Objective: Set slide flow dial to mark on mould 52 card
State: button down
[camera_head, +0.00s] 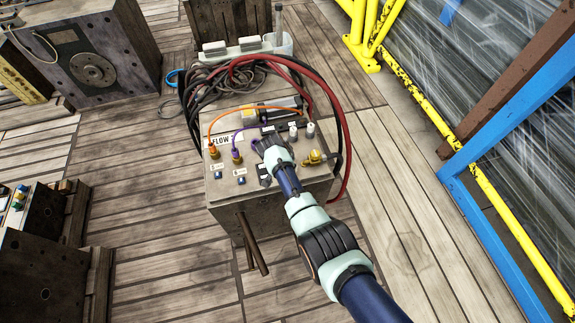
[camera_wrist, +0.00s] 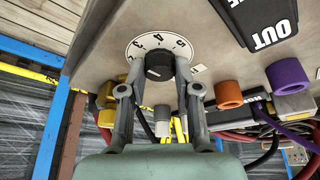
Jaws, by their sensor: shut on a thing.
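In the wrist view the flow dial has a white round scale plate (camera_wrist: 140,46) with black numerals and a black knob (camera_wrist: 158,66). My gripper (camera_wrist: 160,86) is shut on the knob, one finger at each side. In the head view my gripper (camera_head: 268,150) is over the top of the grey box (camera_head: 235,195), and it hides the dial there.
Orange (camera_head: 237,157) and purple fittings with hoses stand beside the gripper. Red and black hoses (camera_head: 340,130) loop around the box's right side. A metal block (camera_head: 92,68) stands at upper left. Yellow rails (camera_head: 440,128) and a blue post (camera_head: 515,112) bound the right side.

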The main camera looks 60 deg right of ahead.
jog(key=shift+f, duration=0.1)
dwell(0.3)
jog(key=c, duration=0.8)
grip_release()
jog(key=shift+c, duration=0.2)
jog(key=v, duration=1.2)
